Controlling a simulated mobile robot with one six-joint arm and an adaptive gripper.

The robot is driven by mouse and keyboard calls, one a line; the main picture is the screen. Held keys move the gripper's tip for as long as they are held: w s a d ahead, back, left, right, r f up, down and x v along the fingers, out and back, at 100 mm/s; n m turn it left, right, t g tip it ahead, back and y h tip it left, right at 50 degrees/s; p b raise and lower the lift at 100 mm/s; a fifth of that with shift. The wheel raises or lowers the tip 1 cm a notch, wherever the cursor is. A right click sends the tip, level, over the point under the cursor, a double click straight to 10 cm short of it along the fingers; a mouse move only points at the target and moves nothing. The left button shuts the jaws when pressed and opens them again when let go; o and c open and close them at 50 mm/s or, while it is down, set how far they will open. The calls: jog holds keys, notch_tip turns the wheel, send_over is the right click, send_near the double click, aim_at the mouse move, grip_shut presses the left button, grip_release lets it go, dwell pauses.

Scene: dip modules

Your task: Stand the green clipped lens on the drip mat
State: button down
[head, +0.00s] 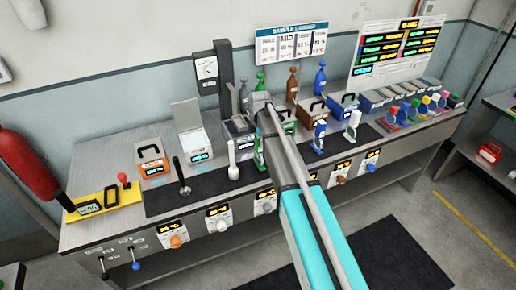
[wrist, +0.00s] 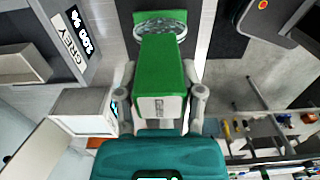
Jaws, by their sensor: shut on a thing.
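The green clipped lens shows close up in the wrist view, a green clip (wrist: 160,75) with a round, clear lens (wrist: 160,28) at its far end. My gripper (wrist: 160,98) is shut on the clip, one finger on each side. In the head view my gripper (head: 262,103) is over the middle of the bench, and a green piece (head: 258,150) shows just left of my arm. A long dark mat (head: 210,186) lies along the bench front and continues right of my arm. I cannot tell whether the lens touches it.
A blue-clipped piece (head: 320,136) and a white one (head: 353,124) stand right of my arm. A white-handled piece (head: 233,166) and a black one (head: 182,178) stand to the left. Modules and bottles line the back. A yellow tray (head: 80,214) is at far left.

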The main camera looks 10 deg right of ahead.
jog(key=shift+f+b, duration=0.75)
jog(key=shift+f, duration=0.55)
jog(key=shift+c, duration=1.1)
grip_release()
jog(key=shift+r, duration=0.1)
jog(key=shift+r, duration=0.15)
notch_tip(320, 180, up, 12)
jog(key=p, duration=1.2)
jog(key=shift+s, duration=0.1)
